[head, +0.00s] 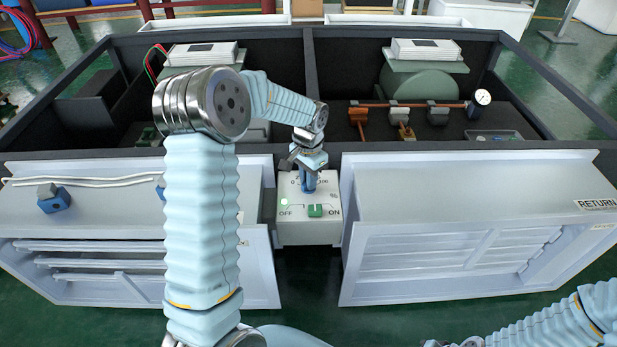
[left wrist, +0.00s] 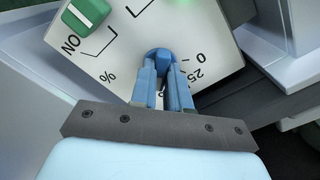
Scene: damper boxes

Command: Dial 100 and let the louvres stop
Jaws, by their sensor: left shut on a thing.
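A white control box (head: 309,232) stands between the two damper boxes. Its blue dial knob (left wrist: 160,58) sits among printed marks; 0, 25 and % can be read in the left wrist view. My left gripper (head: 308,187) reaches down to the box and is shut on the knob, one finger on each side (left wrist: 162,84). The fingers hide much of the knob, and I cannot read its setting. Louvres show in the front of the left box (head: 95,262) and the right box (head: 425,250). My right gripper (head: 450,344) is only partly visible at the bottom edge.
A green switch (head: 315,211) sits between OFF and ON on the control box, beside a lit green lamp (head: 284,202). A RETURN label (head: 597,204) marks the right box. A round gauge (head: 482,97) stands behind it. Green floor (head: 370,322) shows in front.

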